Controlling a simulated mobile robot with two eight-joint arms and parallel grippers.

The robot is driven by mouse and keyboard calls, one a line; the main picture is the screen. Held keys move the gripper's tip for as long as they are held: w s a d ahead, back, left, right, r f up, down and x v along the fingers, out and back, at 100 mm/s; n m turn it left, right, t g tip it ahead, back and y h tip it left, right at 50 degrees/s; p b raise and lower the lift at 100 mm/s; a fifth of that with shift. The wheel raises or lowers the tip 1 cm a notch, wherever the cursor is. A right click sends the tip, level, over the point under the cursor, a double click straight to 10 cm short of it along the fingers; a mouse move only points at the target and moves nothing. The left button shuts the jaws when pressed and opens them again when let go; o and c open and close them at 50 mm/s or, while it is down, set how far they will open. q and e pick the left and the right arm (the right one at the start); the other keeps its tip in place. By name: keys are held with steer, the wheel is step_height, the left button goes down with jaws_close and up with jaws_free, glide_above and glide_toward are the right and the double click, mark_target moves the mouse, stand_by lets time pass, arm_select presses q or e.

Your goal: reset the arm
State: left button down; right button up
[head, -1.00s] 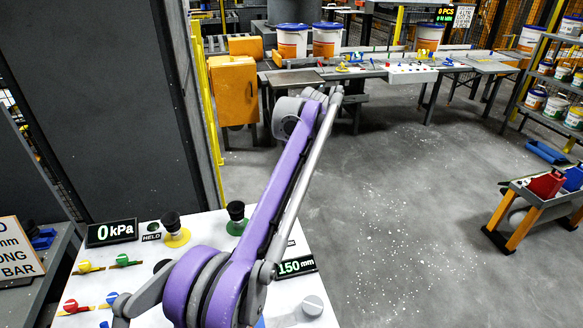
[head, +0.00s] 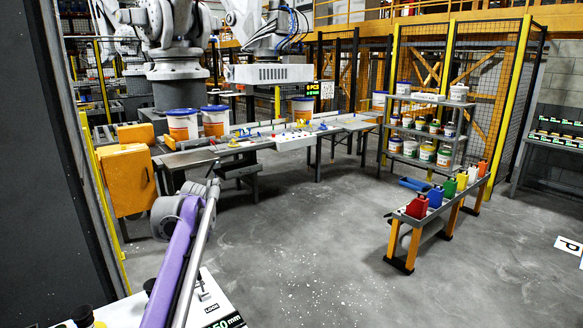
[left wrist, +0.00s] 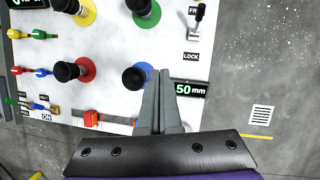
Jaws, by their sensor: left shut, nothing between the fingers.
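My left gripper (left wrist: 157,103) shows in the left wrist view with its two grey fingers together and nothing between them. It is above the white control panel (left wrist: 120,60), with the tips between a black knob on a blue base (left wrist: 135,77) and the display ending in "50 mm" (left wrist: 190,90). I cannot tell how high it is. In the head view my purple arm crosses the lower left over a corner of the panel (head: 120,312), and the gripper itself is out of frame. My right gripper is in neither view.
The panel also carries knobs on red (left wrist: 72,70), yellow (left wrist: 75,8) and green (left wrist: 143,10) bases and a lever (left wrist: 197,20). A bench (head: 190,158) with pails stands beyond, a rack (head: 440,105) and jug stand (head: 400,218) to the right. The floor between is clear.

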arm_select(q)
steer(key=s+d+f+n+t+h, duration=0.1)
steer(key=s+d+f+n, duration=0.15)
steer(key=s+n, duration=0.6)
steer(key=s+d+f+n+t+h, duration=0.1)
steer(key=s+d+f+n, duration=0.15)
steer(key=s+n, duration=0.6)
steer(key=s+d+f+n+h, duration=0.1)
steer(key=s+f+n, duration=0.4)
steer(key=s, duration=0.5)
steer(key=s+d+f+n+t, duration=0.1)
steer(key=s+d+f+n, duration=0.2)
steer(key=s+f, duration=0.5)
steer(key=shift+s+d+n+h, duration=0.2)
steer(key=shift+s+n+h, duration=0.2)
steer(key=shift+s+n, duration=0.5)
